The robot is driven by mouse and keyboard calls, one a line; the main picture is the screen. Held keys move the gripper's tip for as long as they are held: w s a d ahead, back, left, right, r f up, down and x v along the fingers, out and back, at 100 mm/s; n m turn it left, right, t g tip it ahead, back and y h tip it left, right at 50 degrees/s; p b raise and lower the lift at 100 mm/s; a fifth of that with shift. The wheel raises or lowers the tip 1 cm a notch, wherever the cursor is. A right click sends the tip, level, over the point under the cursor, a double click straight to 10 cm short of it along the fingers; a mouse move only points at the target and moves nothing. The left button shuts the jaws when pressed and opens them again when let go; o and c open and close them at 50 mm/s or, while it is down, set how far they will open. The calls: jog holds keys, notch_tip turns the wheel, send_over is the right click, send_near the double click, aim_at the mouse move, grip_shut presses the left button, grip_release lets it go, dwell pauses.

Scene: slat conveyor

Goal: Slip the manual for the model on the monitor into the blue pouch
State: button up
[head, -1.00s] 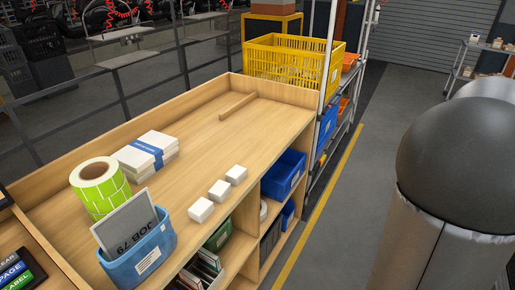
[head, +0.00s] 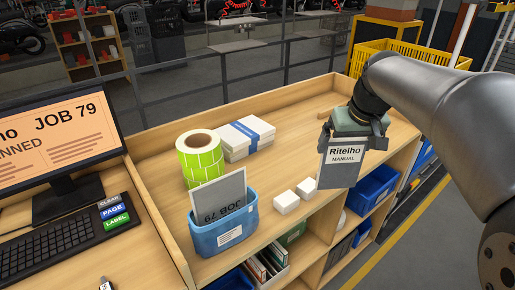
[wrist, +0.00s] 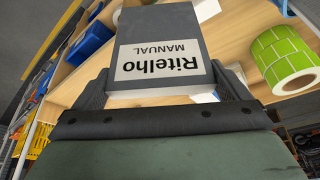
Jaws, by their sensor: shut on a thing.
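My gripper (head: 352,138) is shut on a dark grey manual (head: 338,166) labelled "Ritelho MANUAL". It holds the manual hanging upright above the right side of the wooden bench; the manual also shows between the fingers in the wrist view (wrist: 164,42). The blue pouch (head: 222,238) stands left of the manual, near the bench's front, apart from it. A grey card (head: 219,197) reading "JOB 79" upside down stands in the pouch. The monitor (head: 62,150), cut by the left edge, shows "ho", "JOB 79" and "NNED".
A green label roll (head: 199,158) and a banded white stack (head: 243,138) stand behind the pouch. Small white boxes (head: 286,202) lie between pouch and manual. A keyboard (head: 50,245) is at the left. Shelves with a blue bin (head: 372,190) are below. The bench's back right is mostly clear.

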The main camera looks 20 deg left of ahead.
jog(key=s+a+r+n+g+y, duration=0.1)
jog(key=s+a+n, duration=0.2)
jog(key=s+a, duration=0.7)
jog(key=s+a+r+n+y, duration=0.1)
jog(key=s+a+r+n, duration=0.15)
jog(key=s+a, duration=0.8)
jog(key=shift+n, duration=0.25)
jog(key=shift+d+f+b+x, duration=0.1)
jog(key=shift+d+b+x, duration=0.25)
jog(key=shift+b+x, duration=1.75)
jog(key=shift+d+f+b+x, duration=0.15)
jog(key=shift+d+b+x, duration=0.15)
jog(key=shift+b+x, duration=1.75)
jog(key=shift+d+f+b+x, duration=0.1)
jog(key=shift+d+b+x, duration=0.25)
jog(key=shift+b+x, duration=1.75)
jog(key=shift+p+x, duration=0.95)
jog(key=shift+w, duration=0.15)
jog(key=o, duration=1)
jog(key=shift+c, duration=0.2)
jog(key=shift+r, duration=0.1)
